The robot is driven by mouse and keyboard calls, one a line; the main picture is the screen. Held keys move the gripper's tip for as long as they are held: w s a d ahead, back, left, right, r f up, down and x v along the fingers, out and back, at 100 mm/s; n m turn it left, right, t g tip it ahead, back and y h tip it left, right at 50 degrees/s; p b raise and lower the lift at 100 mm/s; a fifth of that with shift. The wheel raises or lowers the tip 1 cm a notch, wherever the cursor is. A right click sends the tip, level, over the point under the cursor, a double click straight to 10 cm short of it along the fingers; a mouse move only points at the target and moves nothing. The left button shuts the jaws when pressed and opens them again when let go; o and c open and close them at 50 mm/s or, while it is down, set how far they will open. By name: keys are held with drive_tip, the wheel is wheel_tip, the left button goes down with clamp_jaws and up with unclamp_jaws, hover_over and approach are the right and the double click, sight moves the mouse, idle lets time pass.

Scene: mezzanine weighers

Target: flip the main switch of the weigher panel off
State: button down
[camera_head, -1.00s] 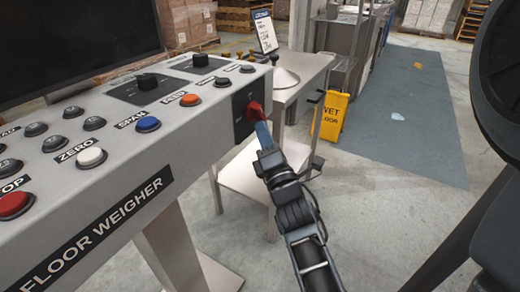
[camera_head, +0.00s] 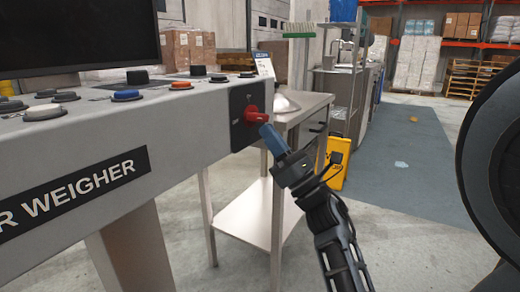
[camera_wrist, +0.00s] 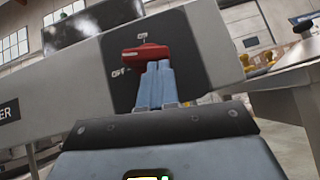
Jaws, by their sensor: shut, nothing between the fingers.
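The main switch is a red rotary handle (camera_head: 256,115) on a black plate (camera_head: 240,128) on the end face of the floor weigher panel (camera_head: 120,140). In the wrist view the red handle (camera_wrist: 146,53) lies roughly level, its left end near the OFF label (camera_wrist: 118,71); the ON label (camera_wrist: 143,36) is above it. My gripper (camera_head: 267,131) has blue fingers, shut and empty. In the wrist view the fingertips (camera_wrist: 158,66) are just below the handle and overlap its lower edge; I cannot tell whether they touch it.
A steel side table (camera_head: 300,108) with a lower shelf stands right behind the panel end. A yellow wet floor sign (camera_head: 338,165) stands beyond my arm. Push buttons and knobs line the panel top, including a blue button (camera_head: 127,95). Open floor lies at the right.

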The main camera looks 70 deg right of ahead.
drive_tip(key=shift+d+n+t+y+b, duration=0.25)
drive_tip(key=shift+n+t+y+b, duration=0.2)
drive_tip(key=shift+n+y, duration=0.45)
drive_tip(key=shift+s+d+r, duration=0.1)
drive_tip(key=shift+d+r, duration=0.05)
drive_tip(key=shift+r, duration=0.05)
drive_tip(key=shift+f+b, duration=0.15)
drive_tip(key=shift+b, duration=0.2)
drive_tip(key=w+d+f+b+v, duration=0.1)
drive_tip(key=b+v, duration=0.3)
drive_tip(key=v, duration=0.8)
drive_tip(key=shift+f, duration=0.7)
drive_tip(key=shift+w+a, duration=0.1)
